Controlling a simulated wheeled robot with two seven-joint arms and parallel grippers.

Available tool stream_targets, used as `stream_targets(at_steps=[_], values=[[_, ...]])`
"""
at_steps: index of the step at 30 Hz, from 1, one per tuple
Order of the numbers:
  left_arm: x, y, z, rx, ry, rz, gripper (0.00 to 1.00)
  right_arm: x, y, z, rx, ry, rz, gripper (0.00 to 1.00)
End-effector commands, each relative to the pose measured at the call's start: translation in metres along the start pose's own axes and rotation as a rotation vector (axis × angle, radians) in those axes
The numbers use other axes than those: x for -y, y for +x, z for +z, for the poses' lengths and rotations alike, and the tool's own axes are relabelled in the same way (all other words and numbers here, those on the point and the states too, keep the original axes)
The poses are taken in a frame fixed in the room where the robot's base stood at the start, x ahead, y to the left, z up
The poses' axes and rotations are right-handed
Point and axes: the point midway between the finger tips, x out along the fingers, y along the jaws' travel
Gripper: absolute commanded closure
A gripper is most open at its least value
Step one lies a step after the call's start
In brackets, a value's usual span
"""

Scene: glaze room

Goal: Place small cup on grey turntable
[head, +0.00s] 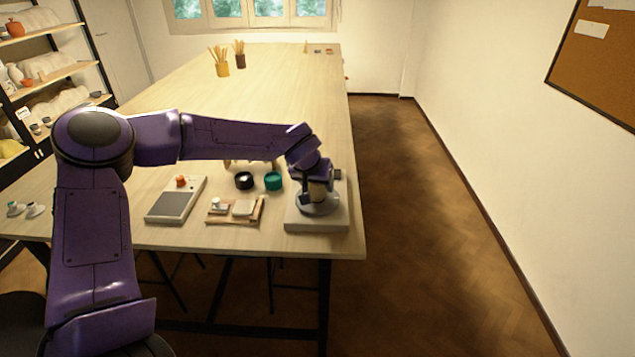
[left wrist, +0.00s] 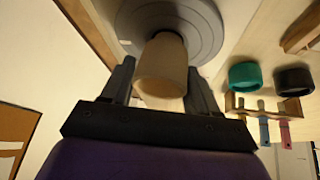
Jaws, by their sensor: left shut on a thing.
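The small cup (left wrist: 162,72) is tan and plain. My left gripper (head: 314,190) is shut on it, with one finger on each side in the left wrist view (left wrist: 162,85). In the head view the cup (head: 318,192) is partly hidden by the gripper. The grey turntable (head: 318,209) is a round disc at the near right corner of the table; it also shows in the left wrist view (left wrist: 205,25). The cup is over the disc; I cannot tell whether its base touches it. My right gripper is not in view.
The turntable stands on a pale square slab (head: 297,222). To its left are a teal jar (head: 273,181), a black jar (head: 244,181), a wooden board (head: 222,219) with small items, and a grey-topped scale (head: 172,204). The long table (head: 280,90) is mostly clear behind.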

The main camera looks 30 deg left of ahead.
Motion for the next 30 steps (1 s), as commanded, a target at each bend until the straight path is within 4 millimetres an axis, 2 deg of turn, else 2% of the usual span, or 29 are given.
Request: stream_targets(at_steps=[8,9,11,12,22,26,30], values=[[0.000,0.001,0.000,-0.003,0.001,0.001,0.88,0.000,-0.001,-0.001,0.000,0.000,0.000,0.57],[0.000,0.002,0.000,-0.003,0.000,0.001,0.37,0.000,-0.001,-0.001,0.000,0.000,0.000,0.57],[0.000,0.002,0.000,-0.003,0.000,0.001,0.18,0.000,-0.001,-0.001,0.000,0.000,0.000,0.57],[0.000,0.002,0.000,-0.003,0.000,0.001,0.16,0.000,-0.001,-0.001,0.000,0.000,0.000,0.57],[0.000,-0.004,-0.001,-0.003,-0.001,0.001,0.16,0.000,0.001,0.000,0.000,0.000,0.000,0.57],[-0.001,-0.030,-0.002,-0.007,-0.002,0.004,0.16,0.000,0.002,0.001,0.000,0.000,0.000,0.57],[-0.001,-0.068,-0.002,-0.008,-0.002,0.005,0.16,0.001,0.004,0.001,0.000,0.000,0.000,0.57]])
